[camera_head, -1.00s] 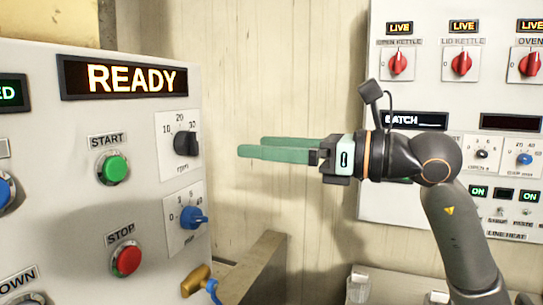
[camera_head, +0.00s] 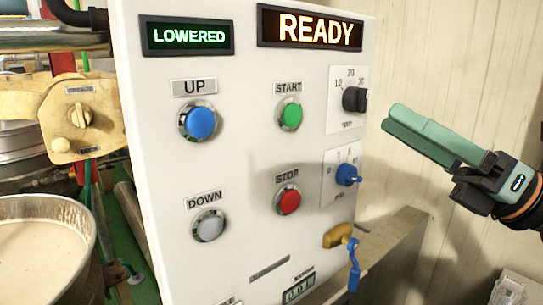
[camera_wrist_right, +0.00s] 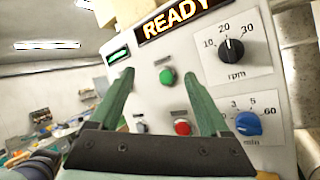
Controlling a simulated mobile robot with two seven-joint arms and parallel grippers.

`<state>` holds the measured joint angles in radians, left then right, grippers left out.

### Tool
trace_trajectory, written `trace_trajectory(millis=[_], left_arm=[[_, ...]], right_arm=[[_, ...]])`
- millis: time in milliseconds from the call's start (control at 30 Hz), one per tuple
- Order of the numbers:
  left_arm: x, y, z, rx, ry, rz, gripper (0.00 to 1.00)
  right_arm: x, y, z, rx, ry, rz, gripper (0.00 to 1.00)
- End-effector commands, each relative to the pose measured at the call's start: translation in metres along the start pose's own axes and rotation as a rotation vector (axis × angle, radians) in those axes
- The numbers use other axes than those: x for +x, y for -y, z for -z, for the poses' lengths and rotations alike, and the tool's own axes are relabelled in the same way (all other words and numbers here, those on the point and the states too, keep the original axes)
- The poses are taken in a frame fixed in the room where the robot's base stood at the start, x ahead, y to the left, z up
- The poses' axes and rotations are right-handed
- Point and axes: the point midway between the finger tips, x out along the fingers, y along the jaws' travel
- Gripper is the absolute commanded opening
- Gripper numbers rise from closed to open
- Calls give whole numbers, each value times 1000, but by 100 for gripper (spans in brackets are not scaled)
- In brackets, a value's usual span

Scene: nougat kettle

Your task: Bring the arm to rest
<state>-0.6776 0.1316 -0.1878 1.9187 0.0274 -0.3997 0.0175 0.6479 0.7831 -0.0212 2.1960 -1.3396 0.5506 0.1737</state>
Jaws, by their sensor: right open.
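My right gripper (camera_head: 404,121) is at the right of the head view, its green fingers pointing up and left toward the control panel (camera_head: 255,190). It is open and empty, apart from the panel. In the right wrist view its two fingers (camera_wrist_right: 162,100) stand apart, with the green START button (camera_wrist_right: 166,76) and red STOP button (camera_wrist_right: 183,127) between them. The black rpm knob (camera_head: 354,99) and blue min knob (camera_head: 347,175) are on the panel's right side, left of the gripper. My left gripper is not in view.
The panel displays LOWERED (camera_head: 188,36) and READY (camera_head: 308,28). A blue UP button (camera_head: 200,121) and grey DOWN button (camera_head: 209,226) are on it. A brass valve with a blue handle (camera_head: 352,265) sticks out below. A kettle of pale mass (camera_head: 72,207) stands at left.

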Motion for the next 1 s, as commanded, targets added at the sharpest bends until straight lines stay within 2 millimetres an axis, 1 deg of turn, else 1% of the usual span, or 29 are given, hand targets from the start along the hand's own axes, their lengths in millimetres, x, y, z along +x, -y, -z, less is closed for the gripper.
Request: trace_trajectory(millis=[33,67,167,267,300,367,400,467,500,567,600,667,700,733,767,800,900,1000], left_arm=[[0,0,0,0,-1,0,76],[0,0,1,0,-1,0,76],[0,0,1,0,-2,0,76],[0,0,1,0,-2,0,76],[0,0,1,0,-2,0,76],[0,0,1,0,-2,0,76],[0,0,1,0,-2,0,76],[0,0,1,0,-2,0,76],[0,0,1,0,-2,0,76],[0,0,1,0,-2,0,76],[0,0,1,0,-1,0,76],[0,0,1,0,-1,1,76],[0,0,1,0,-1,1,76],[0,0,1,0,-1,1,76],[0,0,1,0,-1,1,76],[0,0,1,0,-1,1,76],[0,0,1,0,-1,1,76],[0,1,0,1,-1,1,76]], right_arm=[[-3,2,4,127,87,-43,80],[-6,4,3,199,146,-63,80],[-22,22,-2,447,360,-91,80],[-50,59,2,699,588,-54,80],[-64,77,8,798,682,-21,80],[-88,106,23,942,823,48,80],[-105,125,38,1038,917,106,80],[-132,152,65,1168,1047,207,80],[-149,167,86,1245,1126,280,80],[-174,184,120,1354,1234,396,80],[-191,192,145,1419,1300,478,80],[-215,200,183,1510,1391,609,80],[-230,201,210,1567,1445,701,80],[-241,201,230,1606,1483,773,80],[-252,198,250,1644,1518,843,80],[-264,194,275,1691,1559,938,80],[-290,176,329,1780,1634,1154,80],[-308,154,369,1844,1675,1336,80]])
